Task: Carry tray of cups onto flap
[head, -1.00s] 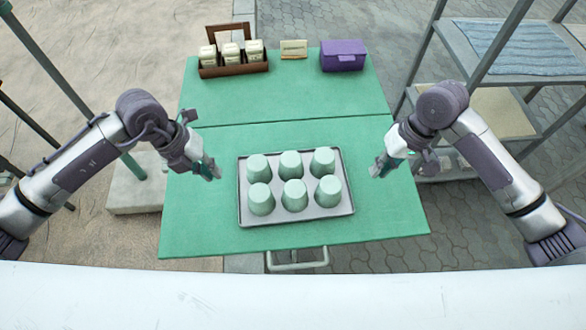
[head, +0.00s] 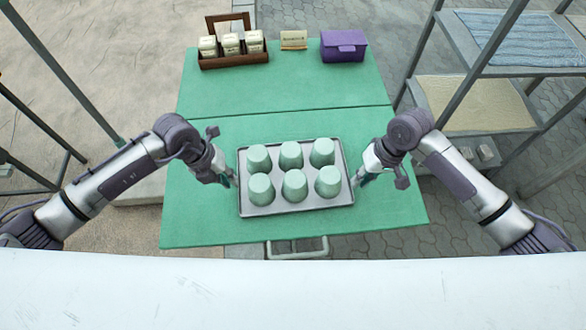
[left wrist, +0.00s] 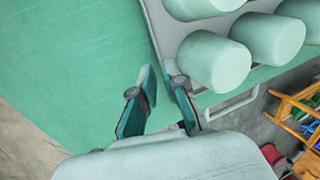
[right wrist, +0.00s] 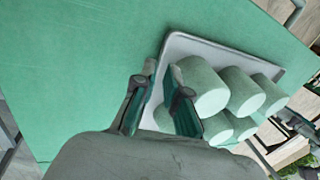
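A grey metal tray (head: 300,210) lies on the near panel (head: 400,222) of a green two-panel table, in front of the seam. Several pale green cups (head: 295,185) stand upside down on it in two rows. My left gripper (head: 234,181) is at the tray's left edge, and my right gripper (head: 356,180) is at its right edge. In the left wrist view the fingers (left wrist: 158,72) are apart, near the tray rim (left wrist: 160,30). In the right wrist view the fingers (right wrist: 158,78) are apart, with the rim (right wrist: 225,47) seen between them. Contact with the rim cannot be told.
The far panel (head: 290,95) is clear in its middle. Along its back edge are a brown wooden caddy with canisters (head: 233,58), a small sign (head: 293,40) and a purple box (head: 344,46). A metal shelf rack (head: 480,100) stands to the right.

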